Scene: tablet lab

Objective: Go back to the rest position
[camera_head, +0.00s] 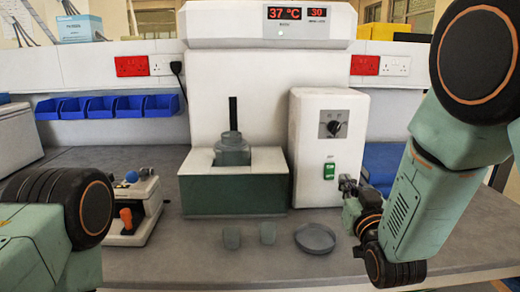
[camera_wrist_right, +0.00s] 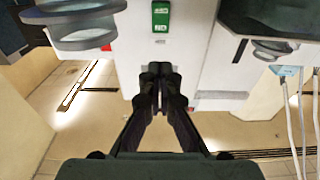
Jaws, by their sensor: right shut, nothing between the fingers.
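My right gripper (camera_head: 348,185) is in front of the lower right part of a white control box (camera_head: 308,150), below and right of its green switch (camera_head: 329,171). In the right wrist view its two dark fingers (camera_wrist_right: 160,72) are shut together with nothing between them. The white box (camera_wrist_right: 135,55) and green switch (camera_wrist_right: 160,16) lie beyond the fingertips there. I cannot tell whether the fingertips touch the box. My left arm shows at the lower left of the head view, but its gripper is out of frame.
A white device (camera_head: 148,195) with an orange knob stands left.

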